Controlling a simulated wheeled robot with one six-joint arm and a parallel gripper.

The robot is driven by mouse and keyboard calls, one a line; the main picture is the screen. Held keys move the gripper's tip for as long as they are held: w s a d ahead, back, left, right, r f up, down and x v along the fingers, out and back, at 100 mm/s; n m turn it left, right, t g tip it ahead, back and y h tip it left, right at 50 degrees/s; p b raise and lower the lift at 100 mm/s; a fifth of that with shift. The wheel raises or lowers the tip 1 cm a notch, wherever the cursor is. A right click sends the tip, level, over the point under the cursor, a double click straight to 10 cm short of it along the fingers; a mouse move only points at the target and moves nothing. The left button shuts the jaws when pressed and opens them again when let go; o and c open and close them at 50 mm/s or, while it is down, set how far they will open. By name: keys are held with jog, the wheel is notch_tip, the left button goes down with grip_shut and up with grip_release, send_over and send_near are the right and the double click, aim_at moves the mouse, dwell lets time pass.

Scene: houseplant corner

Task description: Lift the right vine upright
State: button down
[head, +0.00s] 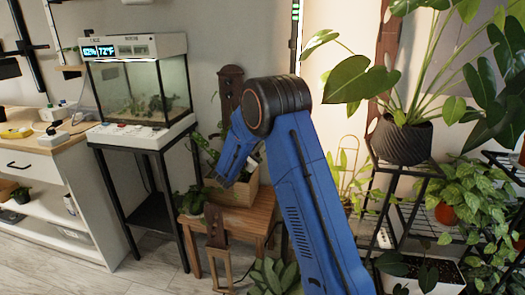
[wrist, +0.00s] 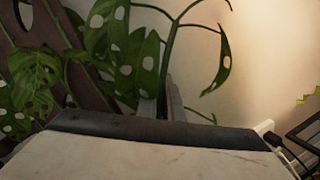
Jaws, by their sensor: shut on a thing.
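In the wrist view, a green vine stem (wrist: 169,58) rises between the fingertips of my gripper (wrist: 163,108), which is shut on it low down. The stem runs upward, then arches left and right near the top. Large leaves with pale holes (wrist: 120,55) hang on the left, and a narrower holed leaf (wrist: 222,65) hangs on the right. In the head view, my blue arm reaches to a wooden planter (head: 234,192) on a small wooden bench (head: 258,215). There my fingertips and most of the vine are hidden by the arm.
A brown support board (head: 229,85) stands behind the planter; brown slats (wrist: 60,35) show at left in the wrist view. A small potted plant (head: 190,203) shares the bench. A lit terrarium (head: 140,85) stands left. A shelf with a dark ribbed pot (head: 402,140) stands right.

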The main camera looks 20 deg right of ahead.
jog(key=shift+w+a+r+n+t, duration=0.15)
jog(key=shift+w+a+r+n, duration=0.2)
jog(key=shift+a+n, duration=0.2)
jog(key=shift+w+a+r+n+t, duration=0.1)
jog(key=shift+w+a+r+n, duration=0.15)
jog(key=shift+w+a+n, duration=0.2)
jog(key=shift+w+a+r+n+t, duration=0.15)
jog(key=shift+w+a+r+n, duration=0.15)
jog(key=shift+a+n, duration=0.3)
jog(key=c, duration=1.9)
grip_release()
